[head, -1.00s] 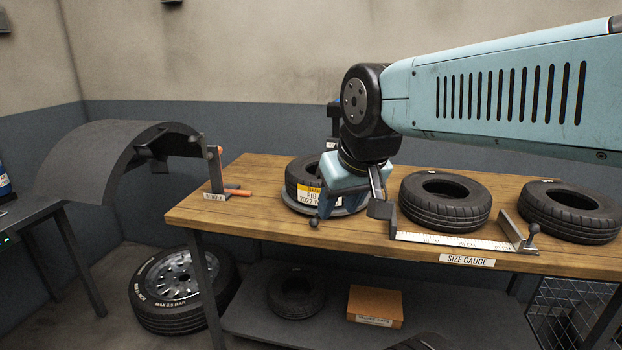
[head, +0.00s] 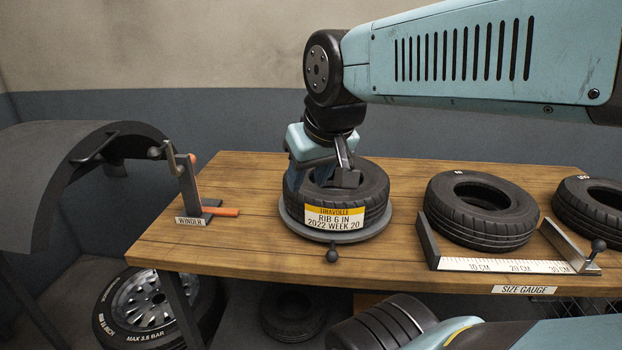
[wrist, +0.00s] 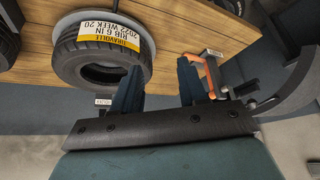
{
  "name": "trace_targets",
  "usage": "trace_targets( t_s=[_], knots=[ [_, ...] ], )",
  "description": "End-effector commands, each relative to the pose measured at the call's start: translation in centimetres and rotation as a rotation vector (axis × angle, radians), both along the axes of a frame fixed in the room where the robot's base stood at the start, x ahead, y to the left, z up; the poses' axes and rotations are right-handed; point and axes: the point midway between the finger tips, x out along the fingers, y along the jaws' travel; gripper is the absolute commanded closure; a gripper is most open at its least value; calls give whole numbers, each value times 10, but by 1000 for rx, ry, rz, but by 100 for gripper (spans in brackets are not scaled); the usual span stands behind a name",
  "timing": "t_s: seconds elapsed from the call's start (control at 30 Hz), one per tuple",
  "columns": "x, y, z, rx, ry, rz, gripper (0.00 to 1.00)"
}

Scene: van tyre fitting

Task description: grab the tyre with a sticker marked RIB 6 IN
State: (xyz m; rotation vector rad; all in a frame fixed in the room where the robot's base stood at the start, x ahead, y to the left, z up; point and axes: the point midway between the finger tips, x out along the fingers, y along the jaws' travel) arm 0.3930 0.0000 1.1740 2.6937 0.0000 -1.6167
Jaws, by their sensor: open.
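A black tyre (head: 372,190) lies flat on a round grey plate (head: 372,232) on the wooden bench. Its yellow and white sticker (head: 334,217) faces me and reads RIB 6 IN, 2022 WEEK 20. My gripper (head: 305,182) points down over the tyre's left back side, partly covering it. In the wrist view the tyre (wrist: 70,67) is left of my open gripper (wrist: 157,82), and the left finger overlaps its edge. Nothing is between the fingers. I cannot tell whether a finger touches the tyre.
A winder (head: 190,190) with an orange handle stands left on the bench (head: 240,250). A size gauge (head: 500,265) lies right, with a tyre (head: 480,210) behind it and another (head: 597,205) further right. A wheel (head: 150,305) is below the bench.

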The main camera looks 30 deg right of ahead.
Motion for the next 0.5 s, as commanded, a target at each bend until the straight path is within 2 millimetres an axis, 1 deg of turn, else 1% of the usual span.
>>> trace_targets(
  t_s=[0.37,0.5],
  knots=[
    [0,0,0,0,0,0,56],
    [3,-1,2,2,6,-2,43]
  ],
)
